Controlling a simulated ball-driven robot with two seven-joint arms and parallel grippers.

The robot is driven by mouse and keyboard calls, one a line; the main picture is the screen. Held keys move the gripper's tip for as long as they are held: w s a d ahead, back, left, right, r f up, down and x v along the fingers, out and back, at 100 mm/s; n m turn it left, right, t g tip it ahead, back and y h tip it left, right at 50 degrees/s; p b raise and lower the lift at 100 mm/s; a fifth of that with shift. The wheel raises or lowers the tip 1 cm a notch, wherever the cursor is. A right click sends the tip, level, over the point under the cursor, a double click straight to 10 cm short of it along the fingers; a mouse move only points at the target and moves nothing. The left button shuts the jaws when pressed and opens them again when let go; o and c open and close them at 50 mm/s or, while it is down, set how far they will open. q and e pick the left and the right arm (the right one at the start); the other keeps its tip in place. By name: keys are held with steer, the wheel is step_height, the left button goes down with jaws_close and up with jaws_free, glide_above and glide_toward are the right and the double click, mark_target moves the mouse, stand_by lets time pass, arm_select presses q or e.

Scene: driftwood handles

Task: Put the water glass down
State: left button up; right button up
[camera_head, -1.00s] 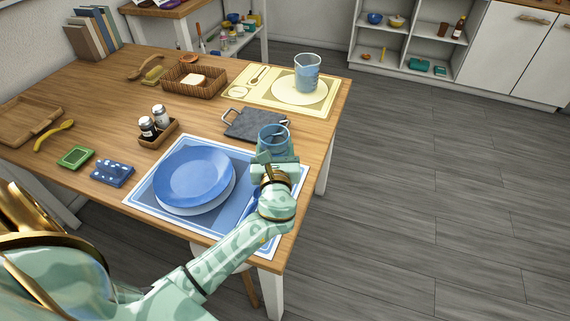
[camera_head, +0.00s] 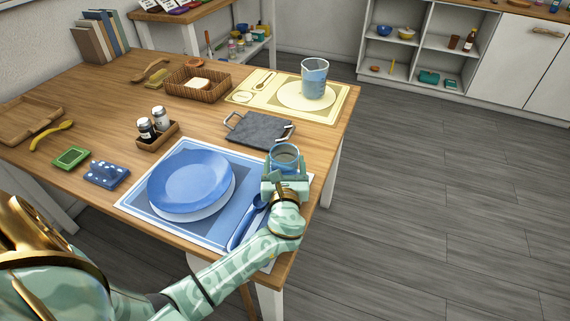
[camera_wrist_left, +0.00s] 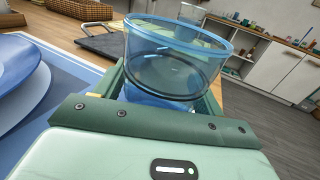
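The water glass (camera_head: 285,155) is clear blue and upright, near the table's right edge by the upper right corner of the blue placemat (camera_head: 145,207). My left gripper (camera_head: 285,176) is around the glass, one finger on each side, shut on it. In the left wrist view the glass (camera_wrist_left: 178,60) stands between the dark green fingers, its lower part hidden by the gripper. I cannot tell whether its base touches the surface. My right gripper is in neither view.
A blue plate (camera_head: 190,178) and a blue spoon (camera_head: 243,228) lie left of my gripper. A dark slate board with handles (camera_head: 260,130) is just behind the glass. A measuring jug (camera_head: 314,78) stands on the yellow placemat (camera_head: 342,99). The floor lies to the right.

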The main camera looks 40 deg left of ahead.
arm_select(q)
steer(key=shift+o, duration=0.4)
steer(key=shift+r, duration=0.2)
steer(key=shift+s+d, duration=0.2)
steer(key=shift+s, duration=0.1)
steer(key=p+v, duration=0.3)
steer(key=v, duration=0.7)
steer(key=shift+s, duration=0.1)
steer(key=shift+s+d, duration=0.4)
steer(key=shift+s, duration=0.05)
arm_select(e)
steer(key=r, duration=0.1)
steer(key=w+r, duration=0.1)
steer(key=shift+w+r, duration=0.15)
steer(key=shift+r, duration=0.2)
arm_select(q)
steer(key=shift+d, duration=0.1)
